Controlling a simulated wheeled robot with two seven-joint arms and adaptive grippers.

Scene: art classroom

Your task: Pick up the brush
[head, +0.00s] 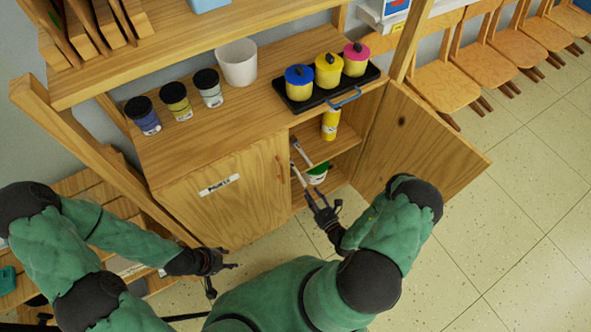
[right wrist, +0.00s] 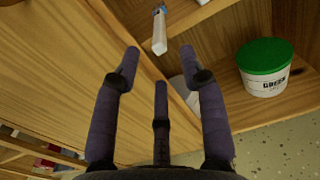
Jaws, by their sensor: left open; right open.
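A pale, slim object that looks like the brush (head: 302,155) sticks out of the open right side of the low cabinet. In the right wrist view its pale blunt end (right wrist: 160,38) shows at the top, in front of the spread fingers and apart from them. My right gripper (head: 323,198) is open and empty, just in front of the cabinet opening, below the brush in the picture. It also shows in the right wrist view (right wrist: 160,62). My left gripper (head: 223,279) is open and empty, low in front of the closed cabinet door.
A green-lidded tub (right wrist: 265,68) stands inside the cabinet, close to the right gripper. The open cabinet door (head: 425,140) is on the right. A yellow bottle (head: 330,124) stands on the shelf above. A black tray (head: 345,92) with paint pots is on top.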

